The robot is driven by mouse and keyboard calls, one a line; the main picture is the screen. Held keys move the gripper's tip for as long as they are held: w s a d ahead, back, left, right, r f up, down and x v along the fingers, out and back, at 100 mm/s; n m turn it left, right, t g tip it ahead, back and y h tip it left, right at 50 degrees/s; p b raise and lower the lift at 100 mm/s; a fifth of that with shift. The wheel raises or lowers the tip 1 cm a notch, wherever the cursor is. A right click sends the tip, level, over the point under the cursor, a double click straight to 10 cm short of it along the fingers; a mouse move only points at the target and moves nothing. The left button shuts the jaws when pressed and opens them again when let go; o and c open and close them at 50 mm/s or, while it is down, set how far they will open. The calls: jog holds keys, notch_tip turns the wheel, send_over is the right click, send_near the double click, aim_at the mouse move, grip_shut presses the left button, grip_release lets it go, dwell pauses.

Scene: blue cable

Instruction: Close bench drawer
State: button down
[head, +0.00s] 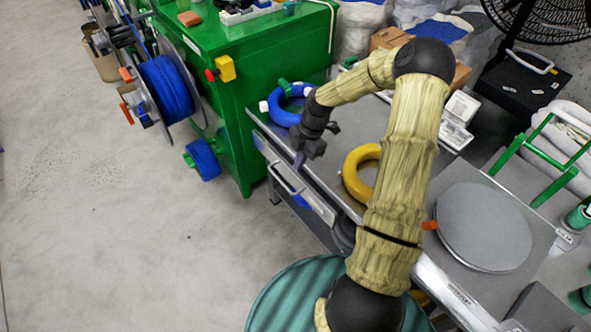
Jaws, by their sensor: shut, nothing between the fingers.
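The bench (346,130) is a grey metal work table running from the middle toward the lower right. Its drawer (304,197) is in the bench's left side, with a light front, a bar handle and something blue visible in it. It appears to stick out from the bench, but how far is hard to tell. My gripper (299,160) is dark, points down and is shut and empty. It is above the drawer's far end, near the bench edge; contact cannot be made out. My arm hides part of the bench top.
A blue cable coil (284,105) and a yellow coil (354,181) lie on the bench. A green machine (238,85) with a blue cable reel (167,88) stands behind. A grey round plate (484,226) is at right. The floor (100,220) at left is clear.

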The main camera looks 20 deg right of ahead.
jog(key=c, duration=1.6)
grip_release()
jog(key=shift+r, duration=0.2)
jog(key=shift+o, duration=0.6)
jog(key=s+a+r+m+h, duration=0.3)
jog(key=s+a+r+m, duration=0.1)
jog(key=s+r+m, duration=0.3)
jog(key=shift+a+r+m+t, duration=0.15)
jog(key=shift+r+m+t, duration=0.2)
jog(key=shift+m, duration=0.65)
jog(key=s+a+r+m+t, duration=0.2)
jog(key=s+r+m, duration=0.6)
jog(key=m, duration=0.4)
jog(key=shift+s+m+t+h, duration=0.3)
jog(key=shift+s+t, duration=0.25)
jog(key=shift+s, duration=0.3)
jog(key=shift+a, duration=0.1)
